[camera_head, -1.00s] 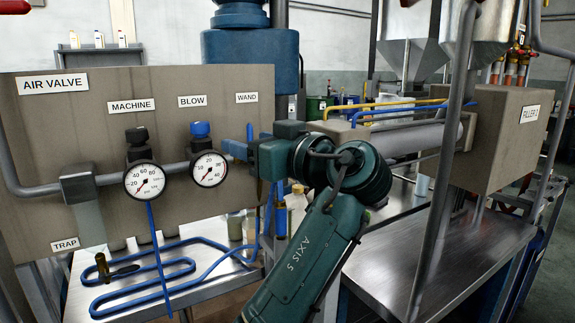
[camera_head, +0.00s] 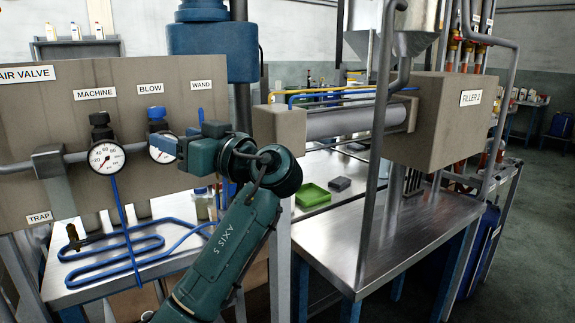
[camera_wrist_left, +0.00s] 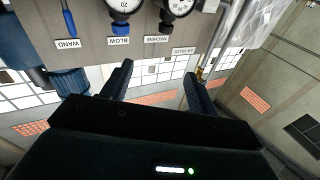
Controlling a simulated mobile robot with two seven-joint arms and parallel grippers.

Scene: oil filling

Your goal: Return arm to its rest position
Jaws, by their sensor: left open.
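My left arm (camera_head: 235,235) is dark green and rises from the lower middle of the head view, bent at the wrist. My left gripper (camera_head: 165,146) points left in front of the air valve panel (camera_head: 60,125), overlapping the blow gauge. In the left wrist view, the gripper (camera_wrist_left: 158,80) has its two dark fingers wide apart with nothing between them. The panel's labels and gauges appear upside down beyond the fingers there. I cannot tell the exact gap between gripper and panel. My right gripper is not seen.
The machine gauge (camera_head: 106,157) and a pipe stick out from the panel near the gripper. A blue hose (camera_head: 120,258) lies on the bench below. To the right are a steel table (camera_head: 400,235), a green tray (camera_head: 312,195) and the filler box (camera_head: 440,125).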

